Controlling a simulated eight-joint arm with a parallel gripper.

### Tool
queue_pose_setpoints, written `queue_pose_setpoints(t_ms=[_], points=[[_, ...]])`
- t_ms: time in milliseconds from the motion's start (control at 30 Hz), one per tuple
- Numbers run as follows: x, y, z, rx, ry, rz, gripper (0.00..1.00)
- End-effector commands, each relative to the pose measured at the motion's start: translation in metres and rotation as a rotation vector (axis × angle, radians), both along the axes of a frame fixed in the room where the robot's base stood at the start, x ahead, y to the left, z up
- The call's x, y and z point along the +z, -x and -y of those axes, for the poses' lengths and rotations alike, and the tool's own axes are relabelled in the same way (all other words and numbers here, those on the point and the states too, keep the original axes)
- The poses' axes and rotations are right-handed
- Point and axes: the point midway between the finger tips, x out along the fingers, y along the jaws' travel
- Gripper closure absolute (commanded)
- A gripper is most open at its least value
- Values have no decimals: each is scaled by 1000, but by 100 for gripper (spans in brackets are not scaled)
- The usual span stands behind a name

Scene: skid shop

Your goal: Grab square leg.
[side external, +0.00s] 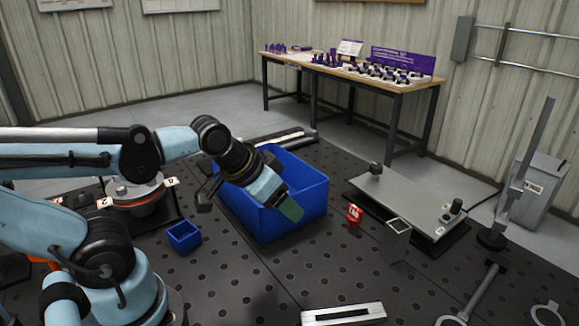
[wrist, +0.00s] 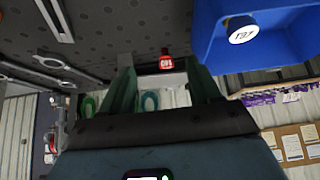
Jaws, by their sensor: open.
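My gripper (side external: 291,209) is in front of the blue bin, far left of this post, pointing down and right. In the wrist view its two green fingers (wrist: 162,75) are apart, with nothing held between them. A red labelled object (wrist: 166,62) shows beyond the gap; it stands on the floor in the side view (side external: 355,215).
The large blue bin (side external: 312,205) is behind my gripper, and a small blue bin (side external: 184,236) is to its left. A grey plate fixture (side external: 405,203) lies between the red object and the post. A slotted light bar (side external: 343,314) lies in front.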

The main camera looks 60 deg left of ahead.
Motion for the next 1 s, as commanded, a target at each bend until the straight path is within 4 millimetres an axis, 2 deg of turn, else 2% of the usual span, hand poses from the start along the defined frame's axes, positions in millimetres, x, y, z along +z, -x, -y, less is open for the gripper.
queue_pose_setpoints(t_ms=[67,133,467,667,800,1000], points=[[0,0,0,0,0,0,36],[0,0,0,0,0,0,28],[0,-4,1,-2,-3,10,28],[-5,-36,11,-17,-14,94,28],[-11,-65,25,-37,-18,187,28],[-22,-96,50,-75,-8,321,28]])
